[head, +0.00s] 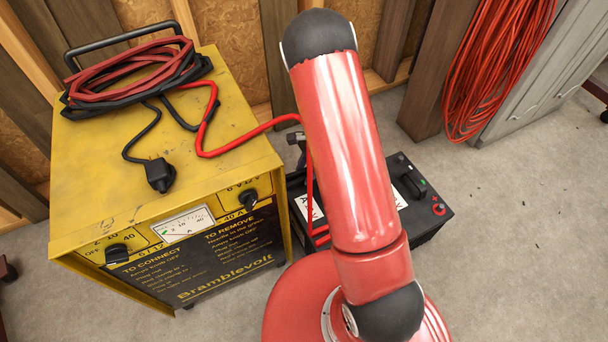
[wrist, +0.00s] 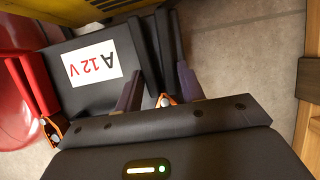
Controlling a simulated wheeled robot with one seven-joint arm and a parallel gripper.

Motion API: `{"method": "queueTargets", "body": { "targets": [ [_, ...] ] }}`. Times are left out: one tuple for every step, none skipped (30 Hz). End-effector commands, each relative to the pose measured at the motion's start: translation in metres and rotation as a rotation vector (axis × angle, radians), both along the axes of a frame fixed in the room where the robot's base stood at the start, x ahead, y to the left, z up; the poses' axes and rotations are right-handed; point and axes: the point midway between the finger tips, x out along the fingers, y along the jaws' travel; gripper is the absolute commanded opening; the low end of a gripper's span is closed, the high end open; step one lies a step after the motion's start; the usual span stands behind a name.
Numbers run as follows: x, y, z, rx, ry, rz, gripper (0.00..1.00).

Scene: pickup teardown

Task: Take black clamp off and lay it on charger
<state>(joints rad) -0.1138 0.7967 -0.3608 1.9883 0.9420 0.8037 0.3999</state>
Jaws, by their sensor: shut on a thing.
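The yellow charger (head: 235,150) stands at the left in the head view, and its edge shows at the top of the wrist view (wrist: 90,10). The black clamp (wrist: 163,50) is in the wrist view, between the two fingers of my gripper (wrist: 160,88), which is shut on it. A small copper-coloured part of it shows near the fingers. The black battery (wrist: 70,98) with a 12 V label lies beneath; it also shows in the head view (head: 432,212). I cannot tell whether the clamp touches a battery post.
A red clamp (wrist: 36,85) is at the battery's left in the wrist view. Coiled red and black cables (head: 135,75) and a black plug (head: 160,175) lie on the charger. Its front top area is partly bare. A red cable (head: 250,135) runs toward the battery.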

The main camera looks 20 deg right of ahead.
Motion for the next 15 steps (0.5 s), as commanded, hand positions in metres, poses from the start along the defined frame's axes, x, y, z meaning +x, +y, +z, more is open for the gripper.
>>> {"method": "queueTargets", "body": {
  "targets": [
    [0.000,0.000,0.000,0.000,0.000,0.000,0.14],
    [0.000,0.000,0.000,0.000,0.000,0.000,0.10],
    [0.000,0.000,0.000,0.000,-0.001,0.000,0.10],
    [0.000,0.000,0.000,0.000,-0.001,0.000,0.10],
    [0.000,0.000,0.000,0.000,-0.001,0.000,0.10],
    [0.000,0.000,0.000,0.000,-0.001,0.000,0.10],
    [0.000,0.000,0.000,0.000,-0.001,0.000,0.10],
    [0.000,0.000,0.001,0.000,-0.001,0.000,0.10],
    [0.000,0.000,0.001,0.000,-0.001,0.000,0.10],
    [0.000,0.000,0.002,0.000,-0.001,0.000,0.10],
    [0.000,0.000,0.003,0.000,-0.001,0.000,0.10],
    [0.001,0.000,0.005,0.000,-0.002,-0.001,0.10],
    [0.001,0.000,0.008,0.000,-0.002,-0.001,0.10],
    [0.001,0.000,0.010,0.000,-0.001,-0.002,0.10],
    [0.001,0.000,0.015,0.001,-0.003,-0.001,0.10]
  ]
}}
